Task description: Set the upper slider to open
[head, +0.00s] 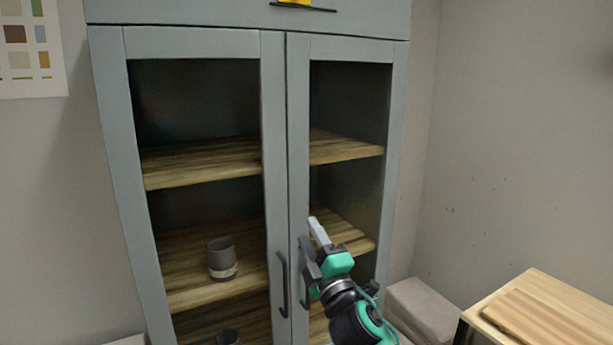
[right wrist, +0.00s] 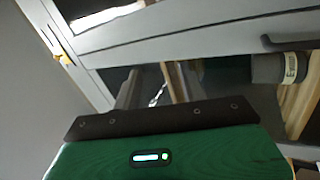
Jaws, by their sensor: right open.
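A yellow slider (head: 293,2) sits on a thin dark rail (head: 303,8) on the panel above the cabinet doors, cut off by the top edge of the head view. A yellow piece on the pale panel also shows at the left of the right wrist view (right wrist: 63,56); it looks like the same slider. Its setting cannot be read. My right gripper (head: 312,238) is open and empty, in front of the right door and well below the slider. Its fingers show in the right wrist view (right wrist: 150,84). My left gripper is out of view.
The grey cabinet (head: 113,120) has two closed doors with dark handles (head: 283,285). A grey cup (head: 222,258) stands on a shelf inside. A wooden table (head: 550,300) is at lower right, beside a pale block (head: 425,312). The space before the upper doors is clear.

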